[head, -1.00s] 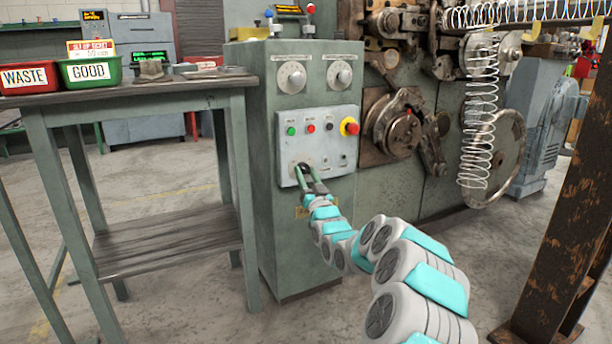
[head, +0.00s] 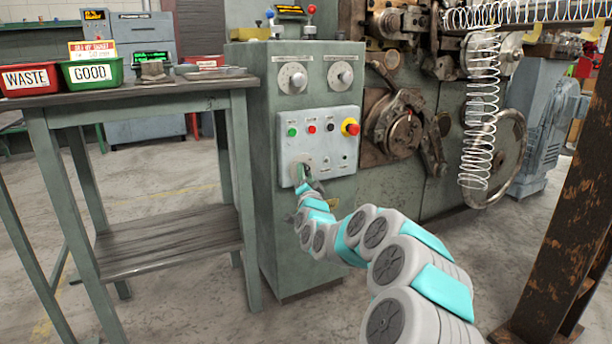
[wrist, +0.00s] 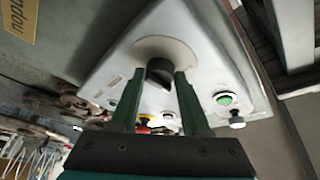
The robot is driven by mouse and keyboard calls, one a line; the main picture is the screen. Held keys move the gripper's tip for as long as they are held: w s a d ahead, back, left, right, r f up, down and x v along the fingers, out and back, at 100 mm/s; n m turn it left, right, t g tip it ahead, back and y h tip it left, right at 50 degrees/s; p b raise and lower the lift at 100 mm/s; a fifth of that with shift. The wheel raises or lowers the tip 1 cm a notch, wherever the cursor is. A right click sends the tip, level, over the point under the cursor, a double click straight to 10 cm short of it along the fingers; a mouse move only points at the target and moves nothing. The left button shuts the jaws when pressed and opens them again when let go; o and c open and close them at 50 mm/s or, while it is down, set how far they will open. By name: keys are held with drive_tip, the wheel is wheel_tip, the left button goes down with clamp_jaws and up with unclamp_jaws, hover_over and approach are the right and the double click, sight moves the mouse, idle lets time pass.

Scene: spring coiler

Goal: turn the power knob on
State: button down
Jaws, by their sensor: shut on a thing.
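The black power knob (wrist: 166,58) stands on a round pale plate at the lower left of the light grey control panel (head: 318,143). My gripper (wrist: 159,74) is shut on the knob, with one green finger on each side of it in the wrist view. In the head view my gripper (head: 302,178) reaches the panel's lower left corner and hides most of the knob. The wrist is rolled, so the panel appears tilted in the wrist view. I cannot read the knob's markings.
A green button (head: 292,132), a red button (head: 311,129) and a red-and-yellow emergency stop (head: 350,127) sit above the knob. A workbench (head: 150,95) with WASTE and GOOD bins stands left. A rusty post (head: 565,200) stands right. Open floor lies below.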

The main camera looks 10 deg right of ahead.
drive_tip(key=m+g, duration=0.1)
drive_tip(key=m, duration=0.1)
drive_tip(key=m+g+p, duration=0.1)
drive_tip(key=m, duration=0.2)
drive_tip(key=r+m+g+p, duration=0.1)
drive_tip(key=m, duration=0.2)
drive_tip(key=shift+r+h, duration=0.1)
drive_tip(key=shift+h, duration=0.2)
drive_tip(key=shift+m+g+p, duration=0.35)
drive_tip(key=shift+m+g, duration=0.05)
drive_tip(key=shift+m, duration=0.5)
drive_tip(key=shift+c, duration=2)
unclamp_jaws()
drive_tip(key=shift+s, duration=0.1)
